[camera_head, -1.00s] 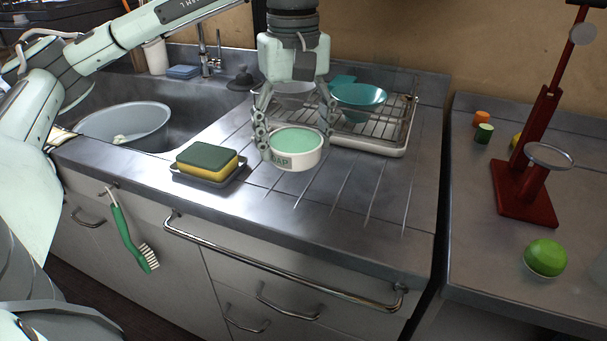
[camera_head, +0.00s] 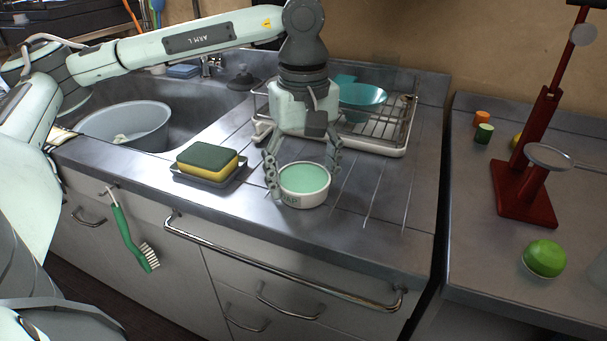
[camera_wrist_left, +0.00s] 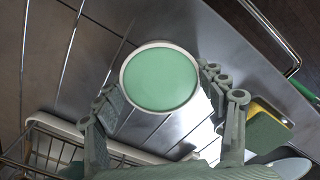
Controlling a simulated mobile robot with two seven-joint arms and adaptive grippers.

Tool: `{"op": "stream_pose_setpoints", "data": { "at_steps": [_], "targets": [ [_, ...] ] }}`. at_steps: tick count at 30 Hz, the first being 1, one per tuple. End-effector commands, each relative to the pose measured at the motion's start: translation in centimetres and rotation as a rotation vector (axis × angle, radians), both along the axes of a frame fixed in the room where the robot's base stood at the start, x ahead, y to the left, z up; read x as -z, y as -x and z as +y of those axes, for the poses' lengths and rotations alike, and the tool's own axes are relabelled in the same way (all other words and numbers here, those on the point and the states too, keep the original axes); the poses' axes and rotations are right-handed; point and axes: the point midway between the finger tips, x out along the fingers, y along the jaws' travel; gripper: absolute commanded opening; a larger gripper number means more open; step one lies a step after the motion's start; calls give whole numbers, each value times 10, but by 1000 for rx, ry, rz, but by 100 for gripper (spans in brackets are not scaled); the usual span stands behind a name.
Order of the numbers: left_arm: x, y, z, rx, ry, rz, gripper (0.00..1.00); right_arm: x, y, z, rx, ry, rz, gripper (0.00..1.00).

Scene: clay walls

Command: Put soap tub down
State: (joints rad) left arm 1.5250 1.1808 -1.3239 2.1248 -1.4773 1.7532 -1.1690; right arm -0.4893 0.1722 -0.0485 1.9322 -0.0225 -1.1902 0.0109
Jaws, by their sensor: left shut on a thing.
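The soap tub (camera_head: 303,190) is a round white tub with a green top and lettering on its side. It is upright, low over the front part of the ribbed steel drainboard (camera_head: 350,207); I cannot tell whether its base touches the steel. My left gripper (camera_head: 302,175) is above it, with a finger on either side, shut on the tub. In the left wrist view the tub's green top (camera_wrist_left: 160,79) faces the camera between the fingers. My right gripper is not in view.
A yellow and green sponge (camera_head: 208,162) on a dark tray is left of the tub. Behind stands a dish rack (camera_head: 385,140) with a teal bowl (camera_head: 362,95). A sink basin (camera_head: 125,125) is at left. The drainboard right of the tub is clear.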

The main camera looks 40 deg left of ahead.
Motion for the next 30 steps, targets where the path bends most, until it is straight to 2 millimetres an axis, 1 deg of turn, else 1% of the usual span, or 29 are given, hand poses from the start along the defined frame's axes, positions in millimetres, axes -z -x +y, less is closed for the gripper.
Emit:
{"op": "stream_pose_setpoints", "data": {
  "at_steps": [2,3,7,15,19,20,21,23,30],
  "targets": [
    [1,0,0,0,1,-1,32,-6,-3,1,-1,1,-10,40],
    [1,0,0,0,0,0,76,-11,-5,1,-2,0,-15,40],
    [1,0,0,0,0,0,91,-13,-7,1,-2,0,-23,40],
    [1,0,0,0,0,0,91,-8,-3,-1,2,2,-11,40],
    [-3,0,0,0,0,0,91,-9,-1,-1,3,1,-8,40],
    [-4,0,0,0,-1,1,91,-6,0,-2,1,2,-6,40],
    [-7,-1,0,0,0,-1,91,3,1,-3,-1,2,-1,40],
    [-17,-1,0,0,1,-2,91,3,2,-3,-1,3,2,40],
    [-70,-1,-1,1,1,-4,91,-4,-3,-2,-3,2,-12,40]
  ]
}}
